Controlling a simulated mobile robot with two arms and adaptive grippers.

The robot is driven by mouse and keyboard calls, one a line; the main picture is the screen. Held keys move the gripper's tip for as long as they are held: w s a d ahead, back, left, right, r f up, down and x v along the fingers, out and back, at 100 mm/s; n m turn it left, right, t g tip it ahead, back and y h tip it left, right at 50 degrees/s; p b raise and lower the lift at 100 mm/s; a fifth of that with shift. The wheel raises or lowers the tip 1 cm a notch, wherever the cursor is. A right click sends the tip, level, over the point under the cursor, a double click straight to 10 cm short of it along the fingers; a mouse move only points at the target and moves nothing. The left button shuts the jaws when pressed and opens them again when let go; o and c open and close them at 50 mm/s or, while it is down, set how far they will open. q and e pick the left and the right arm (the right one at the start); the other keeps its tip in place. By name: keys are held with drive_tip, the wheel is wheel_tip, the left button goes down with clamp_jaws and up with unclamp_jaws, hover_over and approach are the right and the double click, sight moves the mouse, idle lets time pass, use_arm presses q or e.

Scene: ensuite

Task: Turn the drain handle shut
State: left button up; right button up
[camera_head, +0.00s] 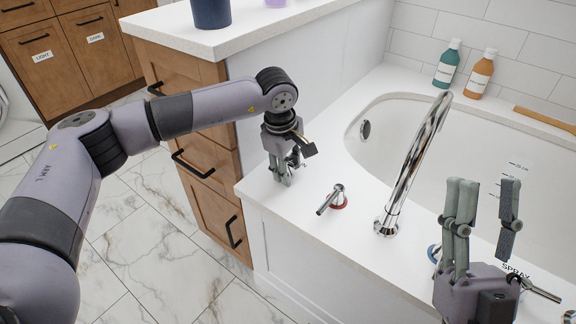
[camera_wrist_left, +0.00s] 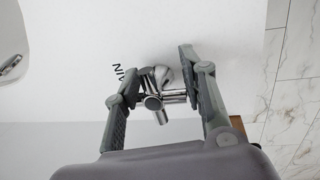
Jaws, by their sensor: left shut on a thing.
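The chrome drain handle (camera_wrist_left: 155,101) is on the white tub deck in the left wrist view, beside dark lettering of which only "IN" is clear. Its round knob and crossbar lie between the two fingers of my left gripper (camera_wrist_left: 160,82), which is shut on it. In the head view my left gripper (camera_head: 284,176) points down at the deck's near left corner, and its fingers mostly hide the handle. My right gripper (camera_head: 484,210) is at the lower right in the head view, with fingers upward, apart and empty.
A red-ringed chrome handle (camera_head: 336,197) and the tall chrome spout (camera_head: 408,175) stand right of my left gripper. A blue-ringed base (camera_head: 433,253) and the spray handle (camera_head: 540,291) are by my right gripper. Bottles (camera_head: 447,65) stand behind the tub (camera_head: 400,115). A wooden cabinet (camera_head: 205,170) is at left.

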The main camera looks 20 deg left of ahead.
use_arm(q)
drive_tip(key=o, duration=0.7)
drive_tip(key=shift+w+r+t, duration=0.3)
drive_tip(key=shift+w+r, duration=0.2)
drive_tip(key=shift+w, duration=0.1)
drive_tip(key=o, duration=0.4)
drive_tip(key=shift+w+d+f, duration=0.1)
drive_tip(key=shift+w+f, duration=0.1)
drive_tip(key=shift+o, duration=1.3)
drive_tip(key=shift+s, duration=0.1)
drive_tip(key=shift+s+f, duration=0.1)
drive_tip(key=shift+f, duration=0.05)
drive_tip(key=shift+s, duration=0.1)
drive_tip(key=shift+f, duration=0.1)
